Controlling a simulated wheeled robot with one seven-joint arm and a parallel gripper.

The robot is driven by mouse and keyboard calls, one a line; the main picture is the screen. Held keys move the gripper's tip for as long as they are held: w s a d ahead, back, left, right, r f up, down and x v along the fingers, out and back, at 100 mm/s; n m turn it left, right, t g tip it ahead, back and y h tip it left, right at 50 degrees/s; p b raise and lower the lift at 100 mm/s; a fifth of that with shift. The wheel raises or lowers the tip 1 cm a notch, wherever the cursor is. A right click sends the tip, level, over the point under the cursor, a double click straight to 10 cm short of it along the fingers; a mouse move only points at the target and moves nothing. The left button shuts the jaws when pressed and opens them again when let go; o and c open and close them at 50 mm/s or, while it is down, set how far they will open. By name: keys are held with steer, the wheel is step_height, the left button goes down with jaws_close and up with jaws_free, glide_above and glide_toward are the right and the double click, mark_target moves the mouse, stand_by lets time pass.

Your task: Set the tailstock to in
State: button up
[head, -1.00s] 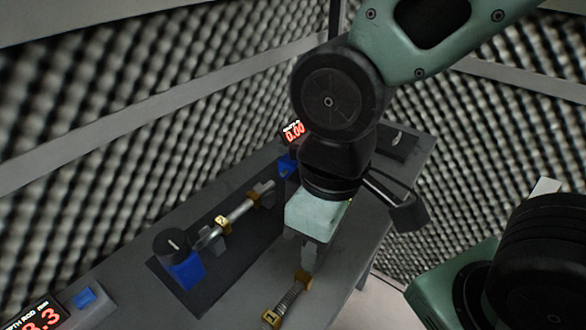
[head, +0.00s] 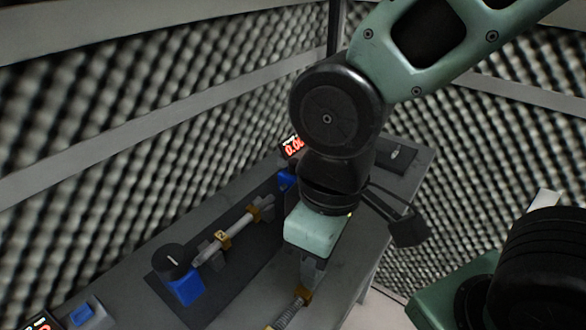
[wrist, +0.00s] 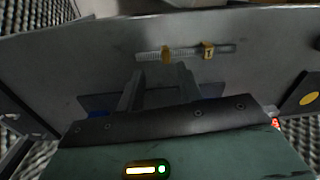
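The fixture is a dark plate (head: 232,283) on the bench. At its near end stands a blue block (head: 187,289) with a black knob (head: 172,258) that has a white mark. A smaller blue block (head: 287,180) stands at the far end, partly behind my arm. I cannot tell for certain which is the tailstock, nor its setting. A rod with a gold collar marked 2 (head: 222,237) lies on grey supports between them. My gripper (head: 308,273) is right of the plate, pointing down. In the wrist view its fingers (wrist: 158,78) are apart with nothing visible between them.
A threaded rod with gold collars (wrist: 187,52), one marked 1, lies loose on the bench near my gripper. A red display (head: 292,147) is at the back; another (head: 42,322) is cut off at lower left. A dark pad (head: 398,154) lies far right. Foam walls enclose the bench.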

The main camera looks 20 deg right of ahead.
steer(key=shift+o, duration=0.7)
steer(key=shift+w+r, duration=0.1)
steer(key=shift+r, duration=0.1)
step_height(320, 180, up, 12)
steer(key=r+m+y+p, duration=0.1)
steer(key=m+y+p, duration=0.3)
steer(key=m+p, duration=1.55)
glide_above(294, 160)
steer(key=s+d+b, duration=0.1)
steer(key=s+b, duration=0.2)
steer(key=s, duration=0.4)
steer(key=m, duration=0.3)
steer(key=w+d+m+t+p, duration=0.1)
steer(key=w+d+m+p, duration=0.2)
steer(key=w+d+m, duration=0.25)
steer(key=shift+m, duration=0.3)
steer(key=b+x, duration=0.2)
steer(key=x, duration=1.4)
steer(key=shift+f, duration=0.25)
steer(key=shift+s, duration=0.1)
